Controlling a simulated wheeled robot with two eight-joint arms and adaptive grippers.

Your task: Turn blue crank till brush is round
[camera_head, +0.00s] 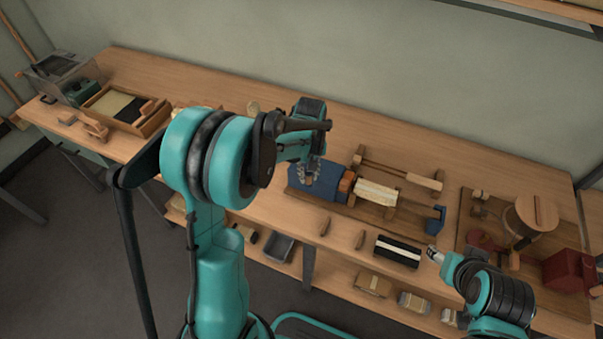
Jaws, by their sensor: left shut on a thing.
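A tufting machine with a blue housing (314,188) stands on the bench, right of the middle. The brush (377,193) shows as a block of pale cream bristles between an orange-brown collar and a wooden block. Its full roundness cannot be judged from here. My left gripper (309,172) points down at the housing, shut on the blue crank. The fingers cover the crank's handle. My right gripper (432,253) is at the bench's front edge, right of the brush, apart from the machine. Its fingers are too small to tell open from shut.
A black-and-cream striped block (398,251) lies at the front, left of my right gripper. Two small wooden pieces (325,227) lie nearby. A red machine (570,271) and a round wooden piece (530,215) stand on the right. A wooden tray (150,124) is at the far left.

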